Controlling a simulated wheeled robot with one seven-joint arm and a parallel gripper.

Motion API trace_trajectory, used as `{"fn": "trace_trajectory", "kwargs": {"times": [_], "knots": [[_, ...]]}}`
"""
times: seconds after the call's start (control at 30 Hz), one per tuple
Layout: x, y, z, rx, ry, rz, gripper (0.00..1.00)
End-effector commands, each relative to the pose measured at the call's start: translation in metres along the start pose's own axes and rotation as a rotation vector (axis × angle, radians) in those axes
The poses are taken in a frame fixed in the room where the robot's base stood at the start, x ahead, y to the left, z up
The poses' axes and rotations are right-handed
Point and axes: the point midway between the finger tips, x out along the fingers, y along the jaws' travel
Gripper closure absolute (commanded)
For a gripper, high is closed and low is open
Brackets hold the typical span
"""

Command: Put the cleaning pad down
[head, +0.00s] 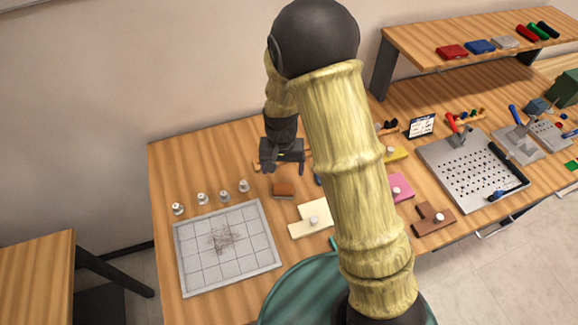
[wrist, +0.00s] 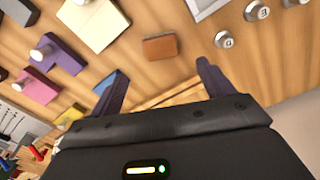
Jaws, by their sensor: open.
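The cleaning pad, which I take to be the small brown block (head: 284,189), lies flat on the wooden table, right of the gridded plate's upper corner. It also shows in the wrist view (wrist: 162,47), ahead of and between the two fingers. My gripper (head: 279,168) is open and empty, above the table and behind the pad in the head view. Its dark fingers (wrist: 160,82) stand wide apart in the wrist view, clear of the pad.
The grey gridded plate (head: 246,262) has a dark scribbled patch in its middle. Several small silver weights (head: 202,198) stand along its back edge. A cream piece with a knob (head: 308,220) lies right of it. A perforated metal plate (head: 475,165) lies farther right. A raised shelf (head: 420,45) stands behind.

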Motion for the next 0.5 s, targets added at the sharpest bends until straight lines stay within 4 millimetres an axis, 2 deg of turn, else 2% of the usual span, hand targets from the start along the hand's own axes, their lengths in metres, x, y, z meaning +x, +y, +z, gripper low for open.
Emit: {"fn": "trace_trajectory", "kwargs": {"times": [0.17,0.27,0.37,0.5], "knots": [[-0.004,0.003,0.0,0.0,0.004,-0.003,0.19],[-0.017,0.015,0.003,-0.003,0.018,-0.012,0.19],[-0.039,0.036,0.01,-0.011,0.044,-0.026,0.19],[-0.075,0.073,0.03,-0.033,0.097,-0.041,0.19]]}}
